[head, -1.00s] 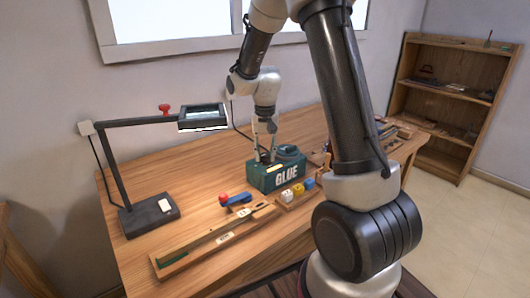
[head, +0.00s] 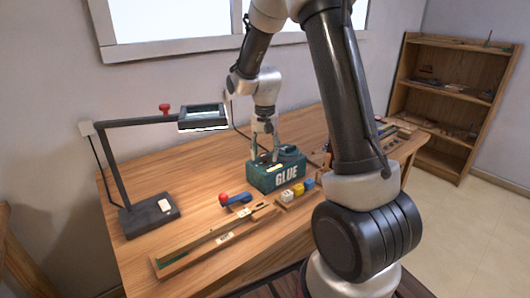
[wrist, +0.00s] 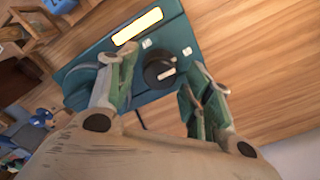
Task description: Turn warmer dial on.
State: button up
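The glue warmer (head: 288,178) is a green box marked GLUE on the workbench. In the wrist view its top panel shows a black round dial (wrist: 157,68) with a white pointer line, a yellow strip (wrist: 137,26) and small white marks. My gripper (head: 265,156) is just above the warmer's top in the head view. In the wrist view my gripper (wrist: 162,72) is open, with one finger to the left of the dial and the other to its right. Gaps show on both sides, and I cannot tell any contact. The head view does not show the dial clearly.
A desk lamp (head: 128,170) stands on the left of the workbench (head: 160,160).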

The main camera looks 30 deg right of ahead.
aim_at(265, 154)
notch_tip(265, 154, up, 12)
dwell(0.7)
dwell(0.4)
jog(key=s+r+n+t, duration=0.2)
jog(key=s+r+n, duration=0.1)
jog(key=s, duration=1)
jog(key=s+r+n+t, duration=0.2)
jog(key=s+r+n, duration=0.2)
jog(key=s, duration=1)
